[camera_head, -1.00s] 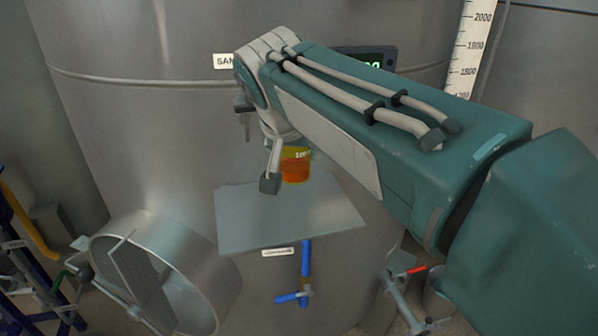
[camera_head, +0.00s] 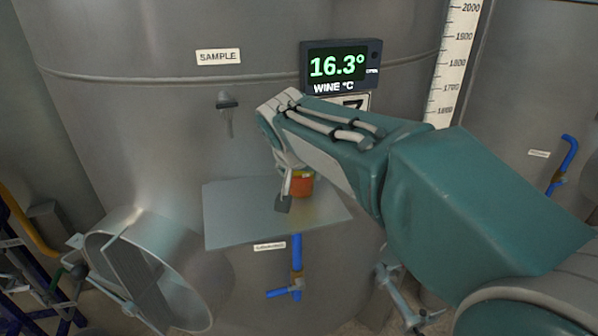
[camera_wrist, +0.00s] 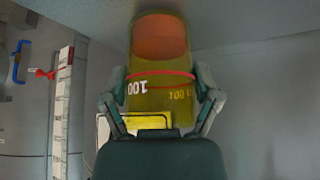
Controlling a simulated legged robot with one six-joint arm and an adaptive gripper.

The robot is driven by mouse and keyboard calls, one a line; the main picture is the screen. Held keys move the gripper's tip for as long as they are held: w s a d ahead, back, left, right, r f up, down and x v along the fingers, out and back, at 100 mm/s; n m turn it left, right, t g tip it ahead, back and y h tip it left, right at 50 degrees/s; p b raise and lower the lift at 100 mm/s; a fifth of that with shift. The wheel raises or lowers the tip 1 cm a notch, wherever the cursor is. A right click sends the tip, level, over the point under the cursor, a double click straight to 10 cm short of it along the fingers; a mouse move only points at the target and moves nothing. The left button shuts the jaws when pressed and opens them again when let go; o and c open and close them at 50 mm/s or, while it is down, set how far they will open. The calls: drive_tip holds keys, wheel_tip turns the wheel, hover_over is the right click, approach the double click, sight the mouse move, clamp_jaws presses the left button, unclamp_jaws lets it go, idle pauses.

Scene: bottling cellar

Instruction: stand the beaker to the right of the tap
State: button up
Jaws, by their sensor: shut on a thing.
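The beaker (camera_head: 302,187) is yellowish and clear, with orange in its lower part. In the wrist view the beaker (camera_wrist: 160,88) shows a red ring and "100" marks. My gripper (camera_head: 290,196) is shut on it, one finger on each side; the gripper (camera_wrist: 160,98) also shows in the wrist view. The beaker looks about upright over the right part of the grey shelf (camera_head: 235,220). I cannot tell whether its base touches the shelf. The tap (camera_head: 226,112), under the SAMPLE label, is on the tank wall above the shelf, left of the beaker.
A temperature display (camera_head: 341,66) is on the tank (camera_head: 130,120) above my arm. A blue-handled valve (camera_head: 297,270) hangs below the shelf front. A round open hatch (camera_head: 150,270) juts out at lower left. The left part of the shelf is bare.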

drive_tip(key=shift+a+f, duration=0.1)
drive_tip(key=shift+f, duration=0.05)
drive_tip(key=o, duration=1.1)
drive_tip(key=shift+a, duration=0.65)
drive_tip(key=shift+d, duration=0.3)
drive_tip(key=shift+s+r, duration=0.15)
drive_tip(key=shift+r, duration=0.2)
drive_tip(key=v, duration=1.1)
drive_tip(key=s+d+f, duration=0.5)
drive_tip(key=s, duration=0.1)
drive_tip(key=s+d+f+n, duration=0.1)
drive_tip(key=s+d+f, duration=0.4)
drive_tip(key=s, duration=0.1)
drive_tip(key=s+d+f+n+y, duration=0.1)
drive_tip(key=s+d+f, duration=0.4)
drive_tip(key=s, duration=0.1)
drive_tip(key=shift+s+d+f+g, duration=0.35)
drive_tip(key=shift+s+f+g, duration=0.05)
